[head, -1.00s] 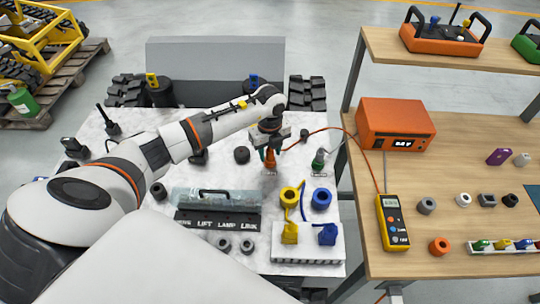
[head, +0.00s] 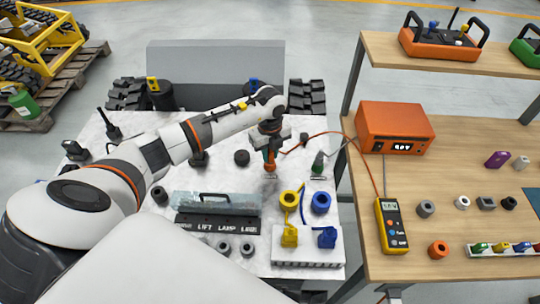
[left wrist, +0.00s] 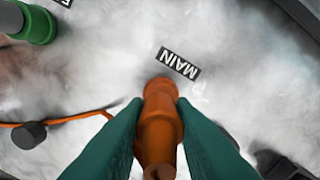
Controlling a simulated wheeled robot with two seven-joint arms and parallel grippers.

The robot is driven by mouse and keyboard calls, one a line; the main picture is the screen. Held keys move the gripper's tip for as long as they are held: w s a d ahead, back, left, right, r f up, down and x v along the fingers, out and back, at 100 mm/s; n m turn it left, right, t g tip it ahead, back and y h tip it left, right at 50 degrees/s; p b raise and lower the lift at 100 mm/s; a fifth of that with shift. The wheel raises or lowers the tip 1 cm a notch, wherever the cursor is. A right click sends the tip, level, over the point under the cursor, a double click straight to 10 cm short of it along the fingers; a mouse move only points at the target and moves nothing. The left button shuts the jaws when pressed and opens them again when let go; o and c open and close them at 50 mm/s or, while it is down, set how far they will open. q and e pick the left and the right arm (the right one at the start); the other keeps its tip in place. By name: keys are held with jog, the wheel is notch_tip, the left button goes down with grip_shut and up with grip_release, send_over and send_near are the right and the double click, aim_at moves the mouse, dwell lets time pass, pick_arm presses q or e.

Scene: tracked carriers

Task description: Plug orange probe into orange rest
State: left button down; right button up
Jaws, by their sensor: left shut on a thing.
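My left gripper (head: 270,156) is shut on the orange probe (head: 270,166), which points down over the white marbled table top. In the left wrist view the green fingertips (left wrist: 160,140) close on both sides of the orange probe (left wrist: 160,115). Its far end is beside a black label reading MAIN; whether it touches the surface there I cannot tell. An orange ring (head: 438,249), possibly the orange rest, lies on the wooden bench at right, well away from the probe. My right gripper is not seen.
An orange meter box (head: 395,128) with a cable and a yellow multimeter (head: 391,225) stand on the wooden bench (head: 450,180).

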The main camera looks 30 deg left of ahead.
pick_arm(q)
jog(key=shift+r+p, duration=0.65)
jog(key=shift+r, duration=0.3)
jog(key=shift+r+p, duration=1.35)
jog(key=shift+r, duration=0.4)
